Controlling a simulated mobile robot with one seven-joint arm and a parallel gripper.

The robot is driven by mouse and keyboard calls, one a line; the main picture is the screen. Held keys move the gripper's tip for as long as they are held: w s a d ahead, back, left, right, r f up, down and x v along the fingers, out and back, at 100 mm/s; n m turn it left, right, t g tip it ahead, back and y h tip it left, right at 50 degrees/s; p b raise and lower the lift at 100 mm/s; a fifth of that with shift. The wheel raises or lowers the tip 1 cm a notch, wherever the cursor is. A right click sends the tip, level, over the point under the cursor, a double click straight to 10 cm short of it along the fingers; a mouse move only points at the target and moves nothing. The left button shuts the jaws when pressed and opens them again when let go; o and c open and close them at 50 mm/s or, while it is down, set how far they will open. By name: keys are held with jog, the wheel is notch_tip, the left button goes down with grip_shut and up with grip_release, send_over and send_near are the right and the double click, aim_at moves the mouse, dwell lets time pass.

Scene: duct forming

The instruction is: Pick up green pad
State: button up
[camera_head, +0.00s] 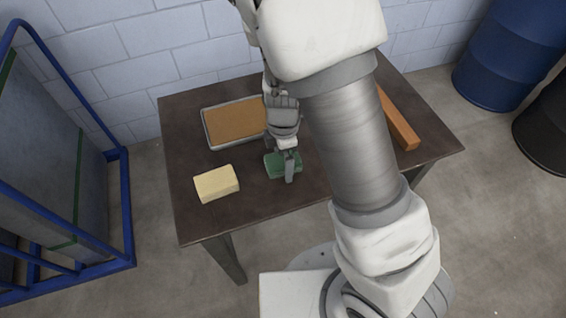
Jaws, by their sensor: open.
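The green pad (275,165) lies on the dark table, near its middle and to the right of a yellow block. My gripper (284,172) is open and right at the pad, pointing down, with one finger in front of the pad's near side. The gripper and finger hide part of the pad. The other finger is hard to make out, so I cannot tell whether either finger touches the pad.
On the dark table (200,224) are a pale yellow block (216,183), a metal tray with a brown surface (230,125) and an orange-brown bar (399,122). A blue-framed rack (125,205) stands left; blue (508,55) and black (548,125) barrels stand right. The table's front left is clear.

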aim_at(283, 159)
jog(key=shift+c, duration=0.2)
jog(key=c, duration=1.3)
jog(key=shift+o, duration=0.2)
notch_tip(283, 159, up, 4)
jog(key=shift+w+r+p, duration=0.1)
jog(key=shift+r+p, duration=0.1)
jog(key=shift+p, duration=0.5)
jog(key=d+r, duration=0.6)
jog(key=d, duration=0.5)
jog(key=shift+d+r, duration=0.25)
jog(key=shift+d, duration=0.1)
jog(key=o, duration=0.8)
jog(key=c, duration=0.6)
